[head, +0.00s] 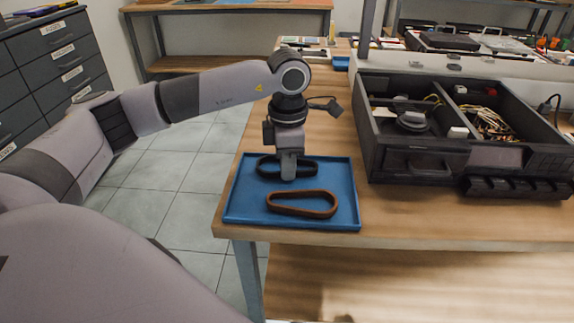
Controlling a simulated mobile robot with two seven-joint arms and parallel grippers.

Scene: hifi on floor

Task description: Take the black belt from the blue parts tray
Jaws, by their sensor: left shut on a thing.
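The blue parts tray (240,205) lies at the left front corner of the wooden workbench. The black belt (305,166) is in the rear part of the tray, a flat oval loop. A brown belt (302,204) lies in the front part of the tray, apart from the black one. My left gripper (289,176) points down over the tray and is shut on the black belt; its fingers hide the middle of the belt. I cannot tell whether the belt touches the tray floor. My right gripper is not in view.
An open black hifi unit (415,165) with wires and parts inside stands right of the tray. The bench's left edge runs close beside the tray. Grey drawers (70,60) stand at the far left. Bare bench (400,210) lies in front of the hifi.

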